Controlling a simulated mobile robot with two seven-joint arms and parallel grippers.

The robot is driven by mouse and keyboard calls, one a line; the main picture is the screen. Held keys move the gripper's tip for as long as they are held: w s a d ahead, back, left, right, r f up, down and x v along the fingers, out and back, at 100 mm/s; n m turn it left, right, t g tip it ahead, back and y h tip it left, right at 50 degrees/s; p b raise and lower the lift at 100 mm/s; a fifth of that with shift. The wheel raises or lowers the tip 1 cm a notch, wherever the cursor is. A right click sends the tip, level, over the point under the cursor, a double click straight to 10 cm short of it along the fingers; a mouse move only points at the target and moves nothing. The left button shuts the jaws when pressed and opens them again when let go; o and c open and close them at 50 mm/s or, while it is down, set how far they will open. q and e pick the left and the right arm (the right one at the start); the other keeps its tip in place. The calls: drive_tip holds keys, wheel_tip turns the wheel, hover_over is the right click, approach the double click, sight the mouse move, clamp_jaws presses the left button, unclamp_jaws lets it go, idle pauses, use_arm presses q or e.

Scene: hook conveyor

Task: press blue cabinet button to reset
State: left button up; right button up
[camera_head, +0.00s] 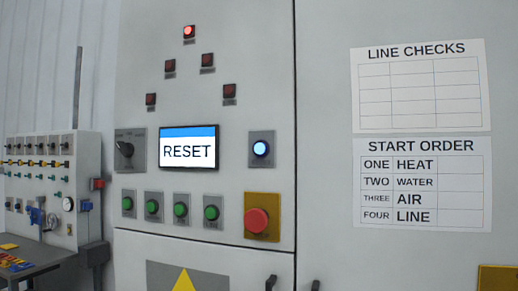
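The blue button (261,149) is a round, bright blue-white disc on a grey plate, on the right part of the grey cabinet (240,100) front. It looks lit. To its left, a screen (188,149) with a blue top band reads RESET. Neither of my grippers shows in the head view, and nothing covers the button.
A red mushroom button (257,221) on a yellow plate sits below the blue button. Several green buttons (181,209) line up to its left, and a black rotary knob (126,149) is left of the screen. One top lamp (189,32) glows red. Cabinet handles (271,283) show at the bottom.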

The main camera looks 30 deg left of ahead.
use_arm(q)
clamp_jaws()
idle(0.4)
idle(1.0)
